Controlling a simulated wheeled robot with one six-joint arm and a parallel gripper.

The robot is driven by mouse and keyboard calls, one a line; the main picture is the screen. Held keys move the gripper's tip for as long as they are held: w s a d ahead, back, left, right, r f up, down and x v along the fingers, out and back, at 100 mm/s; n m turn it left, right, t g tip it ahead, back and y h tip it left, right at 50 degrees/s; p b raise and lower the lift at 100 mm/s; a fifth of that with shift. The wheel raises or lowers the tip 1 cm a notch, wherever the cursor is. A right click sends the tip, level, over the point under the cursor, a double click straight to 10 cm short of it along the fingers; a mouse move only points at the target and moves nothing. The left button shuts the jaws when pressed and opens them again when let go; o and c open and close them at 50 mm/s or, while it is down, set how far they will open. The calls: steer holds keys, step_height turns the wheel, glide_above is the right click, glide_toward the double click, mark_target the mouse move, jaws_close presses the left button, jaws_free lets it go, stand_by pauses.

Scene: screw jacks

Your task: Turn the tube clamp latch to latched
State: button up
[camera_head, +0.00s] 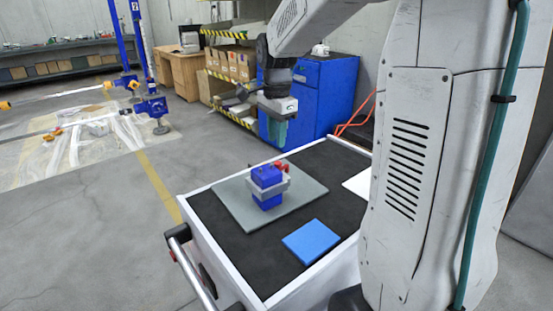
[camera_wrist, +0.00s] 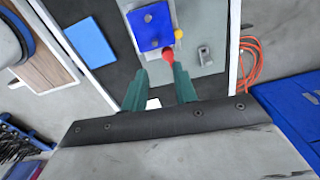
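The tube clamp (camera_head: 267,187) is a blue block with a grey band around it, standing upright on a grey plate (camera_head: 230,206). A red latch part (camera_head: 281,165) shows at its back right side. In the wrist view the blue clamp (camera_wrist: 150,28) is at top centre, with a red knob (camera_wrist: 168,55) at its lower edge and a yellow knob (camera_wrist: 178,34) beside it. My gripper (camera_head: 276,140) hangs above and behind the clamp, apart from it. In the wrist view its two teal fingers (camera_wrist: 159,84) are spread and empty, on either side of the red knob's line. The latch's exact angle is unclear.
The plate lies on a cart's black top (camera_head: 212,215) with a white rim. A blue square (camera_head: 311,241) lies in front, and a white sheet (camera_head: 358,183) lies at the right, partly hidden by my arm. A small grey part (camera_wrist: 205,55) sits right of the clamp. A blue cabinet (camera_head: 315,92) stands behind.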

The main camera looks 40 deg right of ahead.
mark_target(277, 163)
steer(key=shift+w+d+f+m, duration=0.35)
steer(key=shift+w+d+m, duration=0.05)
steer(key=shift+w+d, duration=0.1)
steer(key=shift+w+d+f, duration=0.1)
steer(key=shift+f, duration=0.2)
step_height(277, 163, down, 7)
steer(key=shift+f, duration=0.15)
